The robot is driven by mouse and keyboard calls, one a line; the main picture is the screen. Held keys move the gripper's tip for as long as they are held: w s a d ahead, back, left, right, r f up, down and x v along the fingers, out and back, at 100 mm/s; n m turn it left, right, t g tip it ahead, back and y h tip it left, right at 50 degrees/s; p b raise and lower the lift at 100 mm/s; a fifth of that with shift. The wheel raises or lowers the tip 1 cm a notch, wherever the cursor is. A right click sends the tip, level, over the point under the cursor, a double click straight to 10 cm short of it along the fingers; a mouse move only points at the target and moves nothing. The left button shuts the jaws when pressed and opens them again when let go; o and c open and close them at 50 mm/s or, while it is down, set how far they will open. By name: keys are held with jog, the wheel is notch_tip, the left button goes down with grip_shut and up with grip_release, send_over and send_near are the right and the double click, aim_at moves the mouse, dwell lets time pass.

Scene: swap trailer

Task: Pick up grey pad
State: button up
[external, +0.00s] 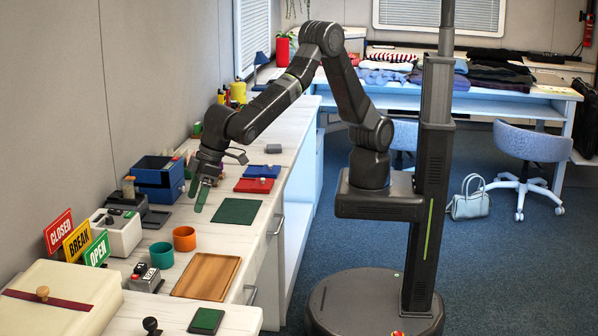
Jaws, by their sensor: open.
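A small grey block (274,148), which looks like the grey pad, lies on the white counter behind the blue pad. My gripper (198,193) hangs above the counter, pointing down, between the blue box and the green mat. It is open, and I see nothing held in it. It is apart from the grey block, nearer the camera and to its left.
A blue pad (262,172) and a red pad (254,185) lie near the grey block, with a small item on each. A green mat (237,211), orange cup (184,238), wooden tray (207,276) and blue box (158,178) stand nearer. The wall borders the counter's left.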

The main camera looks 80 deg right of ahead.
jog(key=shift+o, duration=0.3)
jog(key=w+d+m+h+p, duration=0.1)
jog(key=w+d, duration=0.4)
jog(key=d, duration=0.5)
jog(key=w+d+h, duration=0.1)
jog(key=w+d, duration=0.4)
jog(key=d, duration=0.5)
jog(key=w+d+r+g+p, duration=0.1)
jog(key=w+d+g+p, duration=0.15)
jog(key=d, duration=1.85)
jog(key=r+m+g+p, duration=0.1)
jog(key=m+g, duration=0.1)
send_over(273, 146)
jog(key=shift+t, duration=0.25)
notch_tip(273, 146, down, 13)
jog(key=shift+a+f+p, duration=0.1)
jog(key=shift+f+p, duration=0.05)
jog(key=shift+p, duration=0.55)
jog(key=c, duration=1.1)
